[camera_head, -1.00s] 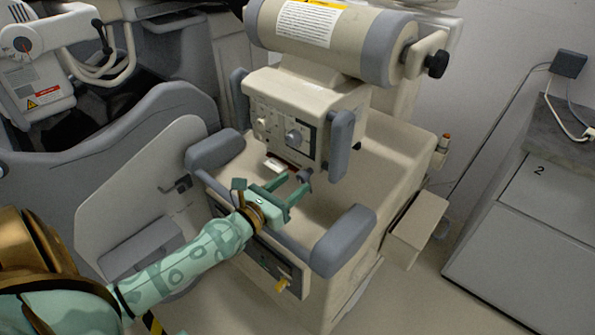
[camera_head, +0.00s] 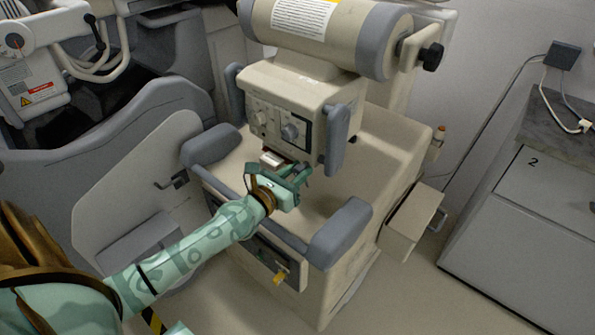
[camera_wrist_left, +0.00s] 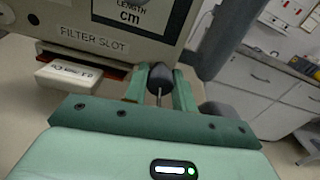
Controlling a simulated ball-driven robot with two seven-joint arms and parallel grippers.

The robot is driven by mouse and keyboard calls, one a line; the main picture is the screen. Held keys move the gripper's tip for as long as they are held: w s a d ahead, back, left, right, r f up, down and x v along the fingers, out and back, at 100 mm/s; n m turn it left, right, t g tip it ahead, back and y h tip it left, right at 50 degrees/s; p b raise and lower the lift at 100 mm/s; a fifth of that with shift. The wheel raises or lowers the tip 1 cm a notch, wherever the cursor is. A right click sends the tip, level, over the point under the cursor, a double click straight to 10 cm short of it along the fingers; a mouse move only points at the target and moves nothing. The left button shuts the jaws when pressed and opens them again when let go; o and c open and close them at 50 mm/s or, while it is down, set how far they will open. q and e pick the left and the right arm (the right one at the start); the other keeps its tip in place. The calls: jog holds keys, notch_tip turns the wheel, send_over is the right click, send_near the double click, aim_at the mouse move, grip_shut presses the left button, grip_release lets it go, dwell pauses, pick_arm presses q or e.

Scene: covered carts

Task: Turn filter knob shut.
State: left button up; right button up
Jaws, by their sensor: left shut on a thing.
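The dark grey filter knob (camera_wrist_left: 160,74) sits on a thin metal stem under the front panel of the cream machine head (camera_head: 295,95). In the left wrist view it is between the two green fingers of my left gripper (camera_wrist_left: 159,80), which is shut on it. In the head view my left gripper (camera_head: 301,172) reaches in under the panel and mostly hides the knob. A white labelled filter piece (camera_wrist_left: 68,77) sticks out at the slot marked FILTER SLOT, left of the knob; it also shows in the head view (camera_head: 271,159). My right gripper is out of view.
Grey padded bumpers (camera_head: 340,233) stand at the cart's front corners, and a grey handle (camera_head: 337,139) hangs right of the knob. A small yellow knob (camera_head: 280,278) is low on the cart's front.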

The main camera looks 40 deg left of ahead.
pick_arm(q)
jog(key=m, duration=0.4)
jog(key=shift+r+p, duration=0.1)
jog(key=shift+p, duration=0.3)
jog(key=m+p, duration=0.1)
jog(key=m, duration=0.2)
jog(key=shift+m, duration=0.3)
jog(key=m+p, duration=0.1)
jog(key=m, duration=0.3)
jog(key=shift+m+p, duration=0.3)
jog(key=shift+p, duration=0.1)
jog(key=m+p, duration=0.1)
jog(key=m, duration=0.2)
jog(key=shift+m, duration=0.3)
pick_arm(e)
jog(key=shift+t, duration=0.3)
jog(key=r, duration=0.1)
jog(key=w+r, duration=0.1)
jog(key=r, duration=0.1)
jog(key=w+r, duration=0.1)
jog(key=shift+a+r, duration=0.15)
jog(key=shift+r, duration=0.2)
pick_arm(q)
jog(key=o, duration=1)
